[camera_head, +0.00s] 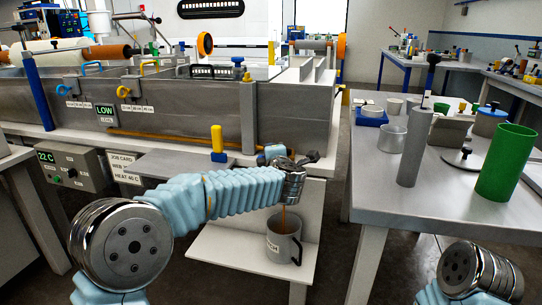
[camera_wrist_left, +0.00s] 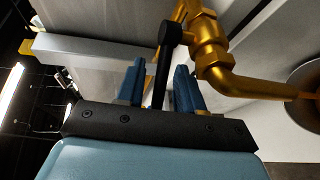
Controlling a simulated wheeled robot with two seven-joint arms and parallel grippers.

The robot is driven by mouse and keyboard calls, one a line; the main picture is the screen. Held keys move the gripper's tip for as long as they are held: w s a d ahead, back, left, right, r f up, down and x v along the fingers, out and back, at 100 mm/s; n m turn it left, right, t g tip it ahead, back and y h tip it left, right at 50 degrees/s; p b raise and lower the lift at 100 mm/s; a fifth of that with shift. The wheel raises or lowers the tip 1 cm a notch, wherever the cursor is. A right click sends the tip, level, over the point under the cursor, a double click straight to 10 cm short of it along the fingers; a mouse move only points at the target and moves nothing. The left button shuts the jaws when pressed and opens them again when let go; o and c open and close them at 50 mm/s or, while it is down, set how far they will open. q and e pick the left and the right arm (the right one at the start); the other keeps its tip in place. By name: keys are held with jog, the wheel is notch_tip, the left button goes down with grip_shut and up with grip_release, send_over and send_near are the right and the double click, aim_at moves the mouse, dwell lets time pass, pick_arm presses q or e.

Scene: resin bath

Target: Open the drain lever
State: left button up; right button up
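The drain lever (camera_wrist_left: 172,36) is a black handle with a round end on a brass valve (camera_wrist_left: 212,55), seen in the left wrist view. My left gripper (camera_wrist_left: 158,72) is open, with its two blue fingers on either side of the lever's black shaft. The shaft looks closer to the right finger; I cannot tell whether they touch. In the head view my left gripper (camera_head: 300,162) is at the tank's front, and the lever is hidden there. My right gripper is out of view.
The mug stands on a low white shelf (camera_head: 240,252). The metal tank (camera_head: 195,125) is behind my left arm. A side table (camera_head: 440,195) at right holds a grey cylinder (camera_head: 415,148) and a green cup (camera_head: 506,163).

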pick_arm(q)
jog(key=b+v, duration=0.2)
jog(key=v, duration=1.1)
jog(key=shift+s, duration=0.4)
jog(key=shift+d, duration=0.1)
